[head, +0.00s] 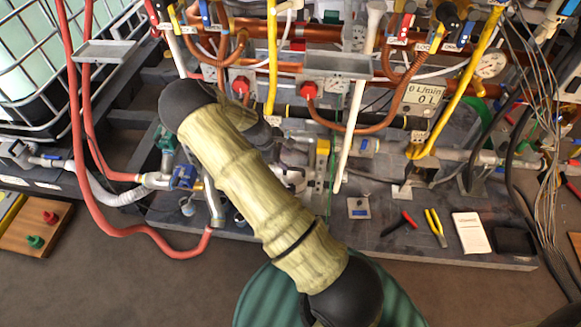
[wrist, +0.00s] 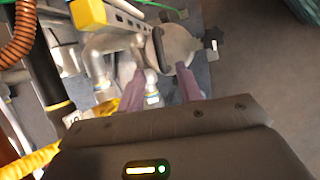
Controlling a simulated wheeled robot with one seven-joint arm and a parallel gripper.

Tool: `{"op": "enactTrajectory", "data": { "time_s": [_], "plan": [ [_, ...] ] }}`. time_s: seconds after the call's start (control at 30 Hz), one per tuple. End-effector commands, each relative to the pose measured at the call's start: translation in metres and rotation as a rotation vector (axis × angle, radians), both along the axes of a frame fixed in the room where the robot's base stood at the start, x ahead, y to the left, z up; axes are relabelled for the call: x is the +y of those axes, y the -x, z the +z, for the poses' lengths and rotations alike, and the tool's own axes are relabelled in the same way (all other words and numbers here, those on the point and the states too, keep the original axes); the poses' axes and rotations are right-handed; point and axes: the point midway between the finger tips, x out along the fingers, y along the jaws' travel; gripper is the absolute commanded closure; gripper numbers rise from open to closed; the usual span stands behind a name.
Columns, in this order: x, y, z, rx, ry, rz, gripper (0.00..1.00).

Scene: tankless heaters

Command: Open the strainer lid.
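In the wrist view, a grey rounded metal body with a dark curved band, which looks like the strainer (wrist: 178,46), lies just beyond my fingertips. I cannot clearly tell its lid from its body. My gripper (wrist: 159,78) is open, its two purple fingers spread apart. A small silver fitting with a blue band (wrist: 152,92) shows between the fingers, and I cannot tell whether they touch anything. In the head view, my arm covers most of this spot. Only a pale part of what may be the strainer (head: 291,177) shows beside it, and my fingers are hidden.
Grey pipe (wrist: 98,62), a yellow block (wrist: 88,14) and a yellow hose (wrist: 32,162) crowd the gripper's left. Bare floor (wrist: 255,75) lies right. In the head view, a white pipe (head: 351,125) stands close right; pliers (head: 436,228) and a notepad (head: 470,232) lie on the platform.

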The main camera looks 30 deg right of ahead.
Motion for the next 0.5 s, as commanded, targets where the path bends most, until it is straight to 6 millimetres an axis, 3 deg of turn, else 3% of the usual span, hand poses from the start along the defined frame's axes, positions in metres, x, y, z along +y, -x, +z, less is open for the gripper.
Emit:
{"op": "enactTrajectory", "data": {
  "time_s": [0.2,0.5],
  "plan": [
    [-0.016,0.003,-0.037,0.003,0.000,-0.001,0.65],
    [-0.027,0.004,-0.053,0.000,-0.001,-0.004,0.65]
  ]
}}
